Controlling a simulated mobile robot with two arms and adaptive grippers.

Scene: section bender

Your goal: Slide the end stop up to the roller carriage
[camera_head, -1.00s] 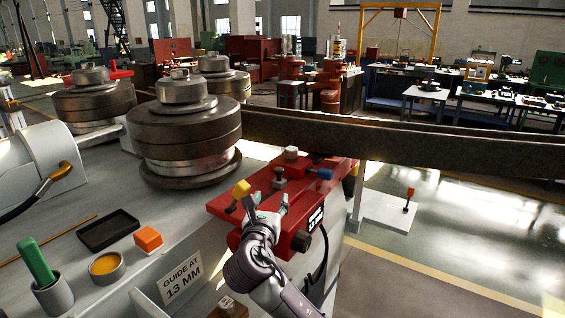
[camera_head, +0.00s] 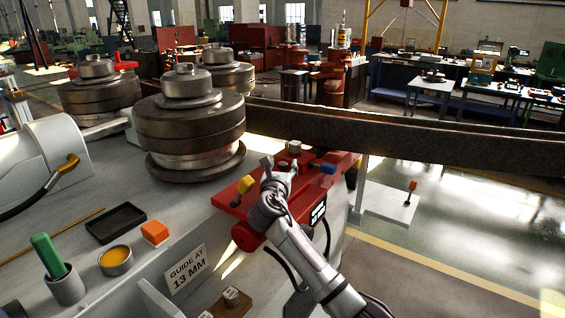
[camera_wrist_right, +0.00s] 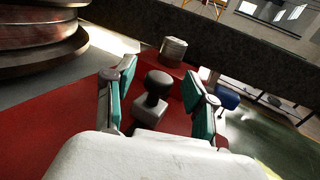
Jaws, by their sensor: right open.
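My right gripper (camera_head: 279,167) is open above the red bed of the machine (camera_head: 233,207). In the right wrist view its teal-padded fingers (camera_wrist_right: 160,82) stand on either side of a grey block with a dark round knob (camera_wrist_right: 152,113), which looks like the end stop; contact cannot be told. Just beyond it is a red block (camera_wrist_right: 150,73) carrying a short metal roller (camera_wrist_right: 173,50), which looks like the roller carriage. The roller also shows in the head view (camera_head: 294,147). A gap between the two blocks is hard to judge. My left gripper is not in view.
A long dark steel bar (camera_head: 390,137) runs behind the carriage from the stacked rolls (camera_head: 188,125). A yellow knob (camera_head: 245,184) and a blue knob (camera_head: 327,168) flank the bed. A black tray (camera_head: 116,222), orange block (camera_head: 155,232) and cups lie left.

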